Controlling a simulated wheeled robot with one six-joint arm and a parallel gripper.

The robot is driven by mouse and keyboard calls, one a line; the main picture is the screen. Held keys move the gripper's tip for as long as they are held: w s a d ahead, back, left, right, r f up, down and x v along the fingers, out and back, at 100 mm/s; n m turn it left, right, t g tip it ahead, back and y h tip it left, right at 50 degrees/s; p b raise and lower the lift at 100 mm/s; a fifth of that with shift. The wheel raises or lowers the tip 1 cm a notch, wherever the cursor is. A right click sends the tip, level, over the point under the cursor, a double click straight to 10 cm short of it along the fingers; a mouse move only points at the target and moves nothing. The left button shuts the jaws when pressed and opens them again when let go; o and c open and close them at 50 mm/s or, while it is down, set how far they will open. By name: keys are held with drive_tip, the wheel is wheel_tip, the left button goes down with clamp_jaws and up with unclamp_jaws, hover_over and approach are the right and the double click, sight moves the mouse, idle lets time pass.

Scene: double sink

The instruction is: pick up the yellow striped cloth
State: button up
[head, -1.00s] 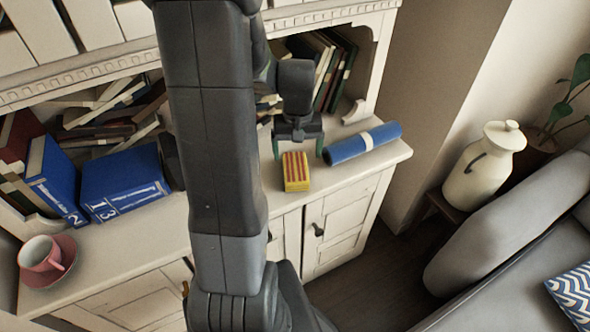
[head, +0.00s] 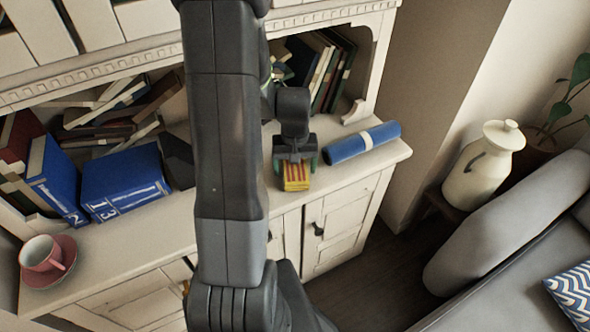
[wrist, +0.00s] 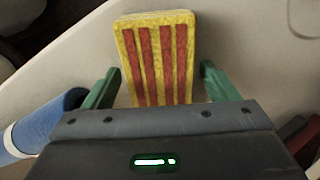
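The yellow striped cloth (head: 296,182) is a small yellow block with red stripes. It lies on the cabinet's white counter near the front edge. In the wrist view the cloth (wrist: 157,58) shows its striped top and extends beyond my fingertips. My gripper (head: 296,168) is over the back part of the cloth in the head view and hides that part. In the wrist view my gripper (wrist: 160,70) is open, with one green finger on each side of the cloth and a gap on both sides. The near end of the cloth is hidden behind the gripper body.
A rolled blue cloth with a pale band (head: 362,143) lies just right of my gripper. Blue books (head: 122,182) and a pink cup on a saucer (head: 46,253) are at the left. Shelved books stand behind. The counter's front edge (head: 350,181) is close.

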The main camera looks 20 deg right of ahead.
sight(295, 166)
drive_tip(key=c, duration=0.8)
drive_tip(key=shift+r, duration=5.05)
drive_tip(key=shift+c, duration=0.2)
